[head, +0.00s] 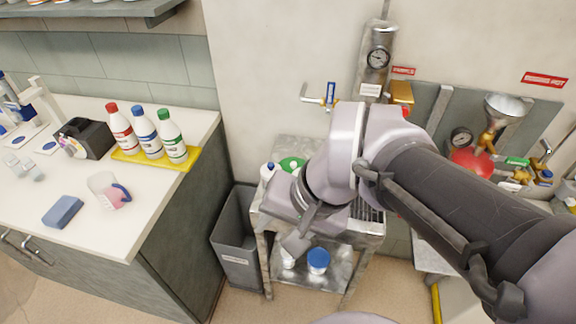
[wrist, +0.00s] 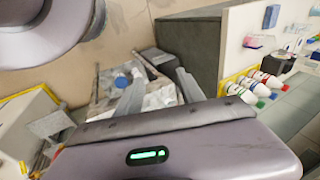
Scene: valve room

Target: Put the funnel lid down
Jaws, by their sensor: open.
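My gripper (head: 297,238) hangs over the metal cart (head: 268,222) in the head view. In the wrist view my gripper (wrist: 160,88) has its two fingers spread, with nothing seen held between them. The steel funnel (head: 506,106) is on the right at the wall panel, and its mouth looks uncovered. I cannot pick out the funnel lid for sure. A green round object (head: 291,163) on the cart's top is partly hidden by my arm, and I cannot tell whether it is the lid.
A jar with a blue top (head: 318,260) stands on the cart's lower shelf. A grey bin (head: 237,243) is left of the cart. The white counter (head: 50,180) holds a yellow tray (head: 183,163) with bottles, a mug (head: 107,190) and a blue sponge (head: 63,211).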

